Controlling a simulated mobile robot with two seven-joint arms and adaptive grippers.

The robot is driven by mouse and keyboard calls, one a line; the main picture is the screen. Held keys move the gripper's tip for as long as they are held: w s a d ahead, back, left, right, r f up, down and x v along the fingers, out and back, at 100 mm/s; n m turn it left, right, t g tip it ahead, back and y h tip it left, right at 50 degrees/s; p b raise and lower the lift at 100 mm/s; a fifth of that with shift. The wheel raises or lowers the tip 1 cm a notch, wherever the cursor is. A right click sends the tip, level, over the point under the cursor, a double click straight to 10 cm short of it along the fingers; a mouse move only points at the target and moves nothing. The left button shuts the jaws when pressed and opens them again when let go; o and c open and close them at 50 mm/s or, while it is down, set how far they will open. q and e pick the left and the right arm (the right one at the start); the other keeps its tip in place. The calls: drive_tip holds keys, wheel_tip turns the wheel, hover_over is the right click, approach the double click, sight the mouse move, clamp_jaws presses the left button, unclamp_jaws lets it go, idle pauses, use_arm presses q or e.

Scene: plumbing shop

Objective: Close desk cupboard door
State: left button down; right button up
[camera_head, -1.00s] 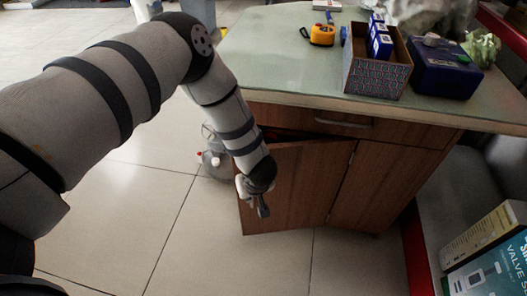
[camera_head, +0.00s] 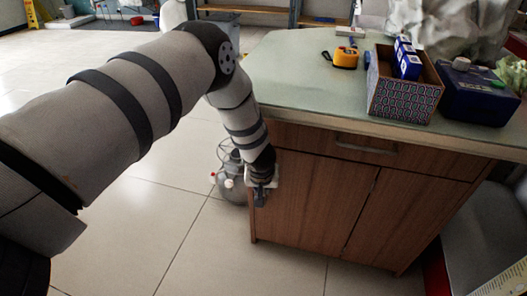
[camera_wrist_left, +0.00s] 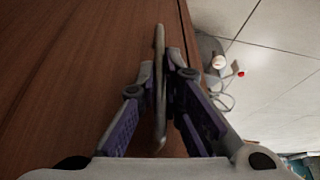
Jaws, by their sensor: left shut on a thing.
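The desk cupboard door (camera_head: 305,195) is the left wooden panel under the desk's drawer, and it sits flush or nearly flush with the front in the head view. My left gripper (camera_head: 261,195) is at the door's left edge, pointing down. In the left wrist view, the fingers of the left gripper (camera_wrist_left: 166,75) are shut around a thin metal door handle (camera_wrist_left: 160,45), with the brown door (camera_wrist_left: 70,70) beside them. The handle is mostly hidden by the gripper in the head view. My right gripper is not in view.
The desk top (camera_head: 300,75) holds a yellow tape measure (camera_head: 346,58), a patterned box (camera_head: 404,98) with blue-and-white packs, and a dark blue case (camera_head: 480,95). A rounded grey object (camera_head: 233,188) stands on the floor behind my left gripper.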

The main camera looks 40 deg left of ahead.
use_arm(q)
drive_tip(key=shift+w+a+r, duration=0.1)
drive_tip(key=shift+w+a, duration=0.05)
drive_tip(key=c, duration=1.7)
unclamp_jaws()
drive_tip(key=v, duration=1.1)
drive_tip(key=shift+r, duration=0.35)
